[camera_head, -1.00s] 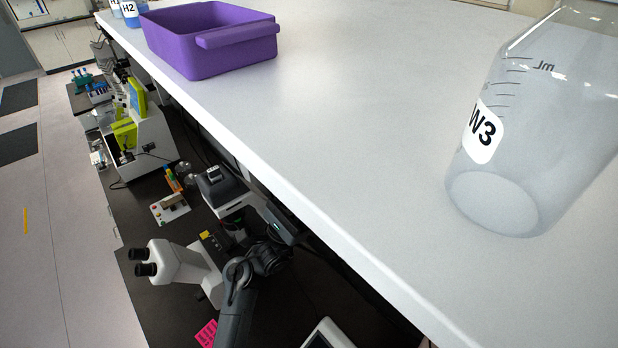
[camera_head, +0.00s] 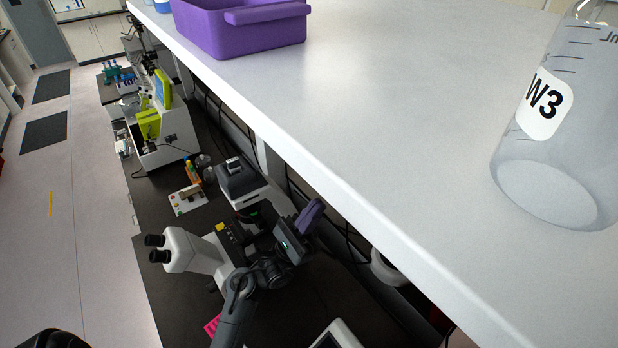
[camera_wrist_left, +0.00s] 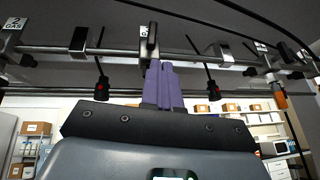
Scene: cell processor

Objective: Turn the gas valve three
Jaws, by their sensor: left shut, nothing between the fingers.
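My left gripper (camera_head: 312,212) is below the white shelf, beside the microscope. Its purple fingers are shut and empty. They also show in the left wrist view (camera_wrist_left: 161,66), pointing up at a metal pipe (camera_wrist_left: 205,55) that runs under the shelf. A dark valve handle (camera_wrist_left: 152,38) on the pipe stands just beyond the fingertips; I cannot tell whether they touch. A label at the far left (camera_wrist_left: 12,24) appears to read "2 GAS". Another label (camera_wrist_left: 261,46) at the right is too small to read. The valves are not visible in the head view. My right gripper is not in view.
The white shelf (camera_head: 400,120) hangs over the bench and carries a purple bin (camera_head: 240,35) and a bottle marked W3 (camera_head: 560,160). A microscope (camera_head: 190,252) stands left of my arm. Black cables (camera_wrist_left: 225,20) cross near the pipe.

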